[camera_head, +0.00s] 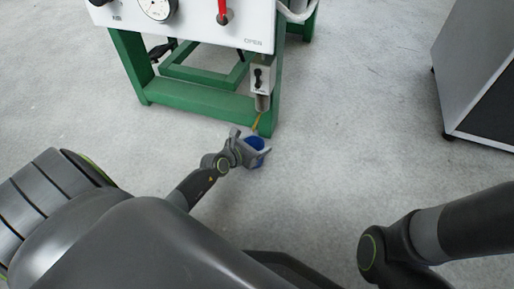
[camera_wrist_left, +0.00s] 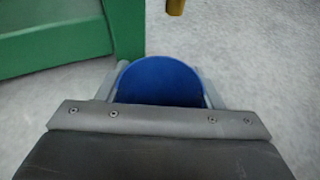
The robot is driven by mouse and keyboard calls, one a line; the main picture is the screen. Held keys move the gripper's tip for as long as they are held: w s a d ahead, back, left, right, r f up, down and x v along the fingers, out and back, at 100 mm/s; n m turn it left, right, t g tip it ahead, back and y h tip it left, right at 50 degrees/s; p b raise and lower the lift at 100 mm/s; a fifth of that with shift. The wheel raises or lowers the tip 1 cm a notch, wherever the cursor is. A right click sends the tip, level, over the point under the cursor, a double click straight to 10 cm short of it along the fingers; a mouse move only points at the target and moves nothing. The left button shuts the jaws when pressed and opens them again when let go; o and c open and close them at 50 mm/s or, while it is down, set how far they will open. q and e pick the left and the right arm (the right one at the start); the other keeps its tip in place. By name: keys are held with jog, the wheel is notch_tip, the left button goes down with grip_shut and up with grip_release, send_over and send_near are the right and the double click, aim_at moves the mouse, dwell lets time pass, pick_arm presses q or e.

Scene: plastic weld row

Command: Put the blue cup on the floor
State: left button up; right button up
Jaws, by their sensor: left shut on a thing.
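The blue cup (camera_head: 255,143) is in my left gripper (camera_head: 252,151), low beside the front right leg of a green-framed machine in the head view. The gripper is shut on the cup. In the left wrist view the blue cup (camera_wrist_left: 160,80) shows between the two grey fingers of the left gripper (camera_wrist_left: 162,88). Its lower part is hidden behind the gripper body. I cannot tell whether the cup touches the floor (camera_head: 330,170). Part of my right arm shows at the lower right, but its gripper is not in view.
The machine's green frame (camera_head: 200,99) stands just behind the cup, with a white panel (camera_head: 190,20) above. A grey cabinet (camera_head: 480,75) stands at the right. The floor between the frame and the cabinet is clear. A small yellow-brown piece (camera_wrist_left: 175,6) shows beyond the cup.

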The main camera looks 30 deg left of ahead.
pick_arm(q)
jog(key=shift+f, duration=0.1)
jog(key=o, duration=1)
jog(key=shift+c, duration=0.2)
jog(key=shift+r, duration=0.25)
jog(key=p+v, duration=0.5)
jog(key=v, duration=0.7)
jog(key=shift+f, duration=0.15)
